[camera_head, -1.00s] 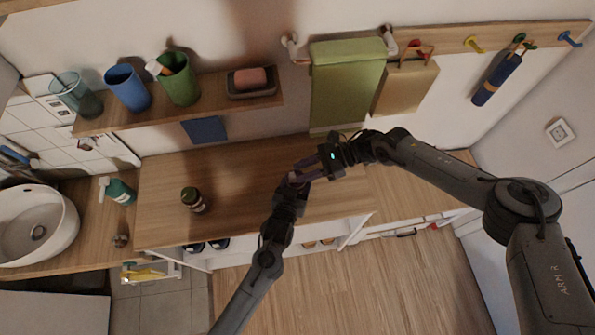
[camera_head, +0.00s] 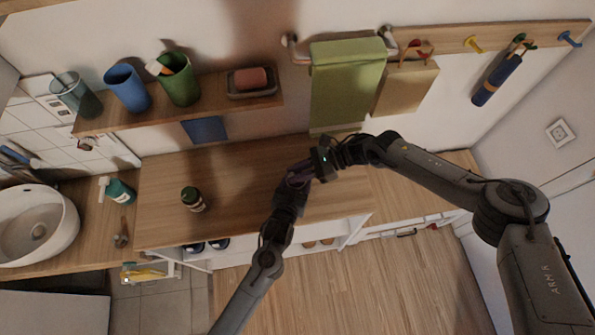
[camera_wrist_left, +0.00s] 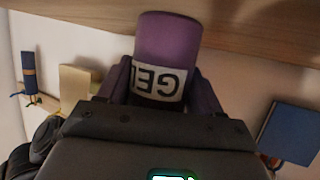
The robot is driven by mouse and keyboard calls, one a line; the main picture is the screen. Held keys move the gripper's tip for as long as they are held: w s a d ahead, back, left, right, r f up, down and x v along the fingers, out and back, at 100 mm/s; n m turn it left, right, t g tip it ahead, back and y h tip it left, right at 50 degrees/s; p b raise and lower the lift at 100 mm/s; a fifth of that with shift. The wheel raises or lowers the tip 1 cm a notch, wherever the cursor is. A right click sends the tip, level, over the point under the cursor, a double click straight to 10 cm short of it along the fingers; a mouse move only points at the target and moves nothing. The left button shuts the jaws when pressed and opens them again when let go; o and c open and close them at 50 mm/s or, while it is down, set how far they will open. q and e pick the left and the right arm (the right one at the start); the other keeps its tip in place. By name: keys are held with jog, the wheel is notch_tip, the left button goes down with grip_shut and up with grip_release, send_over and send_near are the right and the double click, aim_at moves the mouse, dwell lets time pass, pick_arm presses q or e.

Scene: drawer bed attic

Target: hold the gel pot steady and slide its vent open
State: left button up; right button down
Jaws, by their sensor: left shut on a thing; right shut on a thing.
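The gel pot (camera_wrist_left: 168,38) is a purple cylinder with a white label reading GEL, upside down in the left wrist view. My left gripper (camera_wrist_left: 160,92) has one finger on each side of it and is shut on it. In the head view the purple pot (camera_head: 299,175) is small and mostly hidden where my two arms meet above the counter. My right gripper (camera_head: 312,166) comes in from the right and is shut against the pot there. The vent cannot be made out, nor whether it is open.
Below lies the wooden counter (camera_head: 240,170), with a dark jar (camera_head: 192,199) on its left part. A wall shelf (camera_head: 215,105) holds cups and a soap dish. A green towel (camera_head: 345,85) hangs behind the arms. A sink (camera_head: 35,225) is at far left.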

jog(key=d, duration=0.2)
jog(key=shift+w+d, duration=0.3)
jog(key=shift+d, duration=0.1)
pick_arm(q)
jog(key=shift+a, duration=0.1)
pick_arm(e)
jog(key=c, duration=1.2)
grip_release()
jog(key=shift+a, duration=0.1)
jog(key=shift+c, duration=0.2)
jog(key=v, duration=1.2)
jog(key=shift+r, duration=0.15)
